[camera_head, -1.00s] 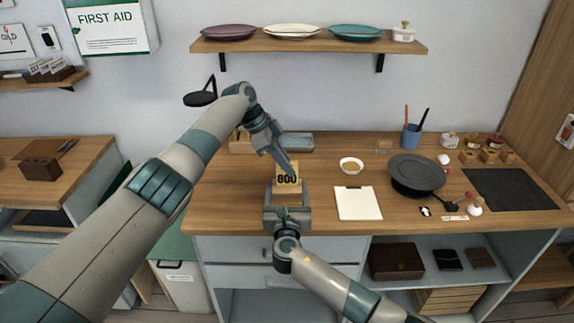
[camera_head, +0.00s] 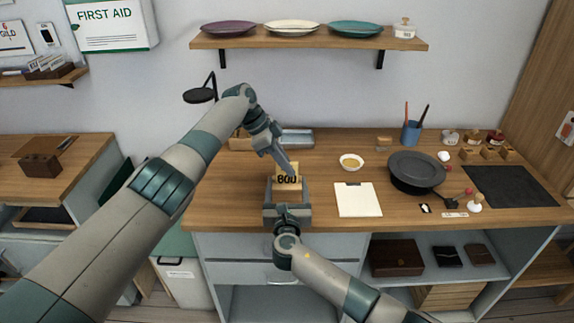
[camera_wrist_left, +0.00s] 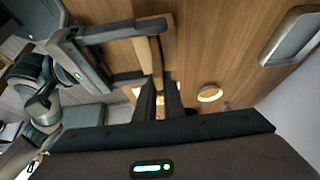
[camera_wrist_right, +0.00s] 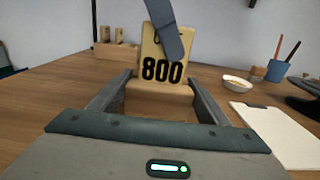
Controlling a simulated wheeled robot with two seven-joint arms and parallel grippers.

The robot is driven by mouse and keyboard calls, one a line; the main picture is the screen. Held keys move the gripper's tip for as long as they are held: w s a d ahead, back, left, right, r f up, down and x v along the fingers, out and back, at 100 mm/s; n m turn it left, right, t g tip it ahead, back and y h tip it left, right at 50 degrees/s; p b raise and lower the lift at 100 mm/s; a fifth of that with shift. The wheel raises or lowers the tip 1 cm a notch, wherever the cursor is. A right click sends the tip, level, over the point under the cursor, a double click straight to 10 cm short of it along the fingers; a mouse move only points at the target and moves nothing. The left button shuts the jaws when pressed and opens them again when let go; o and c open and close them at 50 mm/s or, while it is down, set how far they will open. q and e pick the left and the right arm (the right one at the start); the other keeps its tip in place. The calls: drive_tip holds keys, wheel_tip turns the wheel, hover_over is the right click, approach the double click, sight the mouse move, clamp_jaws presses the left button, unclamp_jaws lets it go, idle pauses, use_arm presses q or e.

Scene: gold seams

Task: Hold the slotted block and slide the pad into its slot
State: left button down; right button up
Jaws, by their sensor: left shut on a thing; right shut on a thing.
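The pad (camera_head: 287,170) is a tan upright plate marked "800"; it also shows in the right wrist view (camera_wrist_right: 151,47). My left gripper (camera_head: 290,172) is shut on its upper part from above. The slotted block (camera_wrist_right: 158,103) is tan wood, low between the fingers of my right gripper (camera_wrist_right: 158,95), which is shut on it. The slot itself is hidden, so I cannot tell how deep the pad sits.
A white clipboard (camera_head: 357,200), a small bowl (camera_head: 351,161) and a dark pan (camera_head: 416,171) are to the right on the counter (camera_head: 226,190). A grey tray (camera_head: 298,139) and a wooden holder (camera_wrist_right: 115,50) are behind. The counter left of the grippers is clear.

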use_arm(q)
drive_tip(key=shift+f, duration=0.95)
idle(1.1)
drive_tip(key=c, duration=1.8)
unclamp_jaws()
drive_tip(key=shift+o, duration=0.2)
drive_tip(key=shift+r, duration=0.1)
drive_tip(key=v, duration=1.2)
use_arm(e)
drive_tip(key=o, duration=1.3)
drive_tip(key=shift+c, duration=0.2)
